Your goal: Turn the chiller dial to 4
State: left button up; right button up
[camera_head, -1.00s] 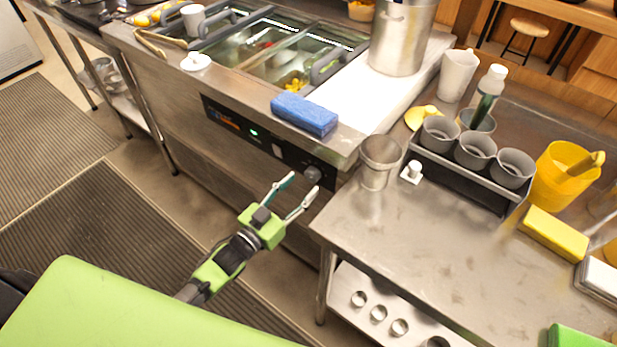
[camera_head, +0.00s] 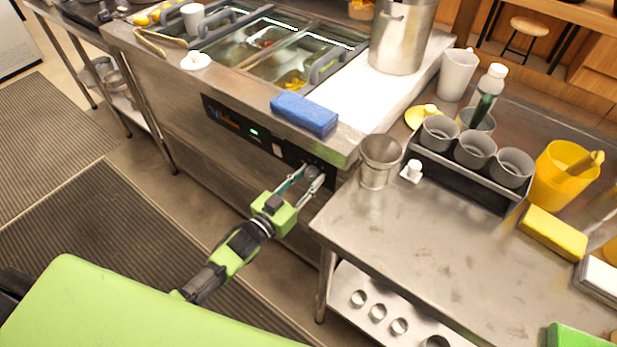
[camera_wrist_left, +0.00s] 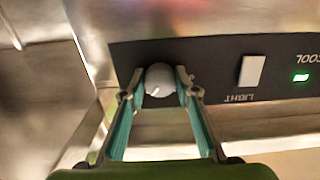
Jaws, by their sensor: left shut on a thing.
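The chiller (camera_head: 330,148) is a steel counter unit with a black control panel (camera_head: 238,126) on its front. The dial (camera_wrist_left: 160,80) is a round grey knob at the panel's end, with a light pointer line; its numbers cannot be read. In the head view the dial (camera_head: 312,172) is partly covered by my fingers. My left gripper (camera_head: 303,178) is at the panel, its fingers on both sides of the dial and shut on it. The left wrist view shows the fingertips (camera_wrist_left: 159,84) at the knob's two sides. My right gripper is not in view.
A white LIGHT switch (camera_wrist_left: 251,71) and a lit green COOL display (camera_wrist_left: 301,77) sit beside the dial on the panel. A blue sponge (camera_head: 304,113) lies on the chiller's edge above. A steel table (camera_head: 400,240) with a metal cup (camera_head: 380,162) stands close on the right.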

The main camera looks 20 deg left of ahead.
pick_arm(q)
jog(key=m, duration=0.4)
jog(key=shift+m+b, duration=0.3)
jog(key=shift+m, duration=1.8)
jog(key=o, duration=1.1)
